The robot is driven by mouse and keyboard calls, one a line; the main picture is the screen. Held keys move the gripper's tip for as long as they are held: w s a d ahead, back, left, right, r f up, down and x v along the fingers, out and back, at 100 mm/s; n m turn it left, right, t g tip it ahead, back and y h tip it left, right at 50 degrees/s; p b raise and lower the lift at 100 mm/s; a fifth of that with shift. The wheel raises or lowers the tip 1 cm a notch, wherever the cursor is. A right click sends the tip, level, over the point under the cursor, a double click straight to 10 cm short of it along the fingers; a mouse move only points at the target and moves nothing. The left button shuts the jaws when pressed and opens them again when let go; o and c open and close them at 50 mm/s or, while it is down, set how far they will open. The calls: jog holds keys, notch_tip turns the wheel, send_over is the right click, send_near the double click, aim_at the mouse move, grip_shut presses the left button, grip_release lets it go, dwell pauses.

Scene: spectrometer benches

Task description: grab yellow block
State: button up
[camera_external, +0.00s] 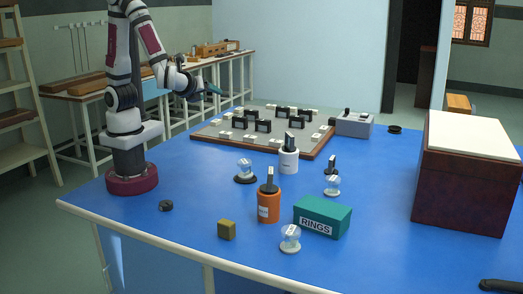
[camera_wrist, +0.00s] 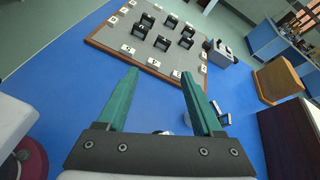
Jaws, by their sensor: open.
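The yellow block (camera_external: 227,229) is a small dull-yellow cube on the blue table near its front edge, left of the green RINGS box and in front of the orange cylinder. It does not show in the wrist view. My gripper (camera_external: 214,90) is raised above the back left of the table, far from the block. In the wrist view its two green fingers (camera_wrist: 158,95) are spread apart with nothing between them. They point toward the grey board.
The grey board (camera_external: 215,136) with black holders lies at the back. An orange cylinder (camera_external: 268,207), a green RINGS box (camera_external: 322,217), a white cylinder (camera_external: 288,160) and a small black disc (camera_external: 166,206) stand around. A large brown box (camera_external: 462,190) is at right. The front left table is mostly clear.

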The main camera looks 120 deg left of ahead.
aim_at(233, 229)
jog(key=w+d+f+m+t+h, duration=0.1)
jog(key=w+d+f+m+t, duration=0.25)
jog(key=w+m+t, duration=0.45)
jog(key=w+d+f+m+t+h, duration=0.1)
jog(key=w+d+f+m+t, duration=0.1)
jog(key=w+d+m+t, duration=0.6)
jog(key=d+f+m+h, duration=0.3)
jog(key=d+f+h, duration=0.1)
jog(key=d+f, duration=0.1)
jog(key=w+d+f+m+g+h, duration=0.1)
jog(key=d+f+m+h, duration=0.1)
jog(key=d+f+h, duration=0.2)
jog(key=d+f+m+h, duration=0.3)
jog(key=d+f+h, duration=0.2)
jog(key=d+f, duration=0.2)
jog(key=shift+w+f+m+g, duration=0.25)
jog(key=shift+w+m+g, duration=0.05)
jog(key=shift+w, duration=0.1)
jog(key=x, duration=0.7)
jog(key=shift+d, duration=0.1)
grip_shut()
